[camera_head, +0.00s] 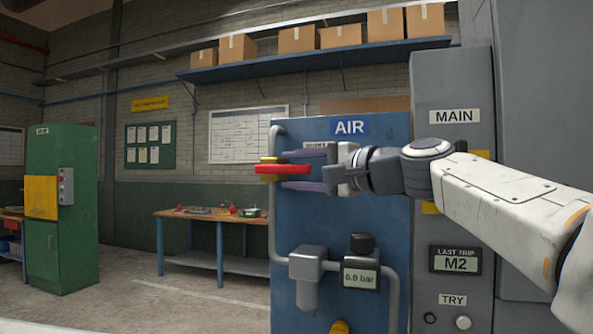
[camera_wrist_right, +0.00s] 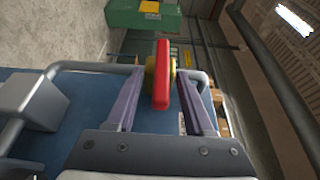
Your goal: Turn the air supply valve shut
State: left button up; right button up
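The air supply valve has a red bar handle (camera_head: 282,169) on a yellow hub, on the left side of the blue AIR panel (camera_head: 340,222). The handle lies level in the head view. My right gripper (camera_head: 291,170) reaches in from the right, its purple fingers above and below the handle. In the right wrist view the red handle (camera_wrist_right: 161,76) stands between the two spread fingers (camera_wrist_right: 159,84), with a gap on each side. The gripper is open and not clamped on it. My left gripper is out of view.
A gauge (camera_head: 361,277) below the valve reads 0.0 bar. Grey pipe (camera_head: 272,190) runs along the panel's left edge. A grey MAIN cabinet (camera_head: 455,90) stands to the right. A workbench (camera_head: 210,217) and green cabinet (camera_head: 62,255) stand further back left, with open floor between.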

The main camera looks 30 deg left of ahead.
jog(key=shift+s+d, duration=0.1)
jog(key=shift+d, duration=0.45)
jog(key=b+v, duration=0.3)
jog(key=v, duration=0.6)
jog(key=shift+d, duration=0.2)
jog(key=shift+s, duration=0.1)
